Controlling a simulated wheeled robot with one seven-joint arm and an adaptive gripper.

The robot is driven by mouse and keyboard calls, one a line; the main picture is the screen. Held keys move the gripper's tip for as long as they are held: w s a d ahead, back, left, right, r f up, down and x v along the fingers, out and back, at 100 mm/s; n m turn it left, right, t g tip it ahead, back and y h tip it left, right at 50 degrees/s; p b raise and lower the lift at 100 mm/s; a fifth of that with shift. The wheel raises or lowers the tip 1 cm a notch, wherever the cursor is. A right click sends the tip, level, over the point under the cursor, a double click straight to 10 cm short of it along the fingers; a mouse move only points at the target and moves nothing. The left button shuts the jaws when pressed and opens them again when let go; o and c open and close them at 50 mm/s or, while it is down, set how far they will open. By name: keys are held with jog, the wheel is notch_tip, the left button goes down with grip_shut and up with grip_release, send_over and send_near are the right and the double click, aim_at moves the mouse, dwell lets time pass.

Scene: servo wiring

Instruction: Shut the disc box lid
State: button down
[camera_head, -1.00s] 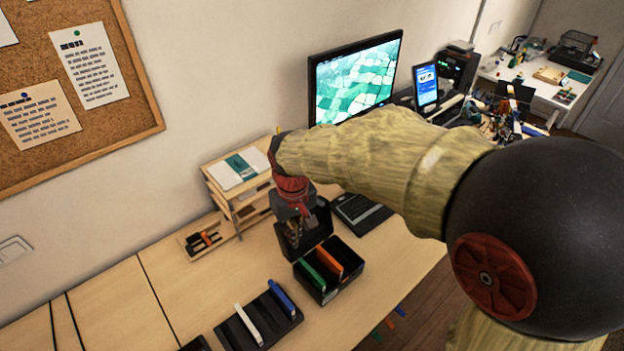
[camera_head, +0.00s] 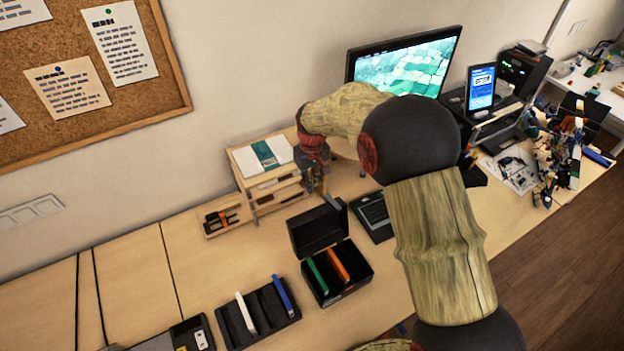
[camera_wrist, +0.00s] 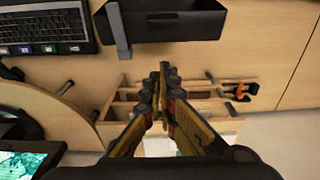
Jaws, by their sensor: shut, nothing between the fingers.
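The black disc box (camera_head: 352,288) stands on the desk with its lid (camera_head: 318,229) swung up and open at the back. A green and an orange disc case stand inside it. A grey tab (camera_head: 333,202) sticks up from the lid's top edge. My gripper (camera_head: 319,190) is shut and empty, behind and above the lid, by the shelf unit. In the wrist view, my closed fingertips (camera_wrist: 164,72) are apart from the lid (camera_wrist: 170,25) at the top. The grey tab (camera_wrist: 118,30) shows left of the fingers there.
A wooden shelf unit (camera_head: 262,193) stands close behind my gripper. A keyboard (camera_head: 377,215) lies right of the box. A black rack (camera_head: 234,322) with a white and a blue case stands front left. The left desk is mostly clear.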

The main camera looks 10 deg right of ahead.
aim_at(314, 208)
jog(key=shift+s+d+f, duration=0.2)
jog(key=shift+s+f, duration=0.35)
jog(key=shift+f, duration=0.15)
jog(key=shift+s+d+f, duration=0.2)
jog(key=shift+s+f, duration=0.35)
jog(key=shift+f, duration=0.1)
jog(key=shift+s+d+f, duration=0.2)
jog(key=shift+s+f, duration=0.35)
jog(key=shift+f, duration=0.15)
jog(key=shift+s, duration=0.1)
